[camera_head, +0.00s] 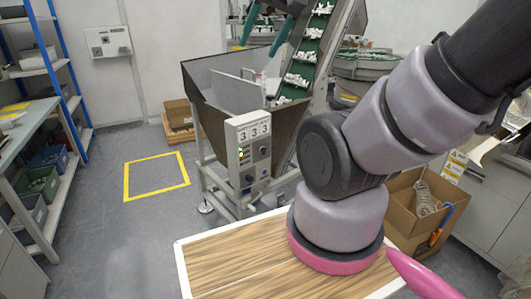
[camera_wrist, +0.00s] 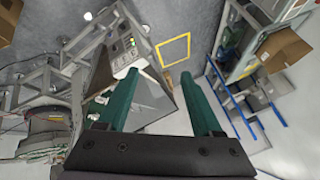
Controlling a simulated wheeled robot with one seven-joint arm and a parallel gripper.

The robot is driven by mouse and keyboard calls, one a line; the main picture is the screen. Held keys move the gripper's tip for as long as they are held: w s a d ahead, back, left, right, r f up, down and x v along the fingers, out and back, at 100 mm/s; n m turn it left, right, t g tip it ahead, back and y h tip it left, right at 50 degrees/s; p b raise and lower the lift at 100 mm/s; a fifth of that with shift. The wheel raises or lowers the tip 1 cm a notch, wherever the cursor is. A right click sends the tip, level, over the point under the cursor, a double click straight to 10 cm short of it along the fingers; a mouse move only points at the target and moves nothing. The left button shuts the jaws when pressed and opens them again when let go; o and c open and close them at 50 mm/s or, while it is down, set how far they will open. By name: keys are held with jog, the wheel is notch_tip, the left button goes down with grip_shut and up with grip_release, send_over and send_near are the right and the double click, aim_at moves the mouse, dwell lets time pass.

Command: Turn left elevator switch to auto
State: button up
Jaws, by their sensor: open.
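The elevator's grey control box (camera_head: 248,150) stands on the metal frame in front of the hopper (camera_head: 228,92). It has number displays at the top, lit green lights and small dark knobs. The left switch cannot be singled out and knob settings are too small to read.
The green elevator belt (camera_head: 303,55) with white parts rises behind the hopper. Cardboard boxes (camera_head: 404,205) stand at the right. A blue-posted shelf (camera_head: 40,60) and workbench (camera_head: 22,128) stand at the left. The yellow-marked floor square (camera_head: 157,176) is clear. A wood-grained top (camera_head: 235,262) lies below my arm.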

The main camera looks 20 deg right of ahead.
jog(key=w+a+f+m+g+y, duration=0.2)
jog(key=w+f+m+g+y, duration=0.4)
jog(key=w+f+m+y, duration=0.85)
jog(key=w+d+f+m+t+h, duration=0.2)
jog(key=w+d+f+m+t, duration=0.55)
jog(key=w+f, duration=0.45)
jog(key=m+t+h, duration=0.9)
jog(key=m+h, duration=0.1)
jog(key=m, duration=0.6)
send_near(264, 150)
jog(key=shift+y, duration=0.25)
jog(key=x, duration=0.7)
jog(key=shift+w+d+f, duration=0.2)
jog(key=shift+w+f, duration=0.05)
jog(key=shift+w, duration=0.25)
grip_shut()
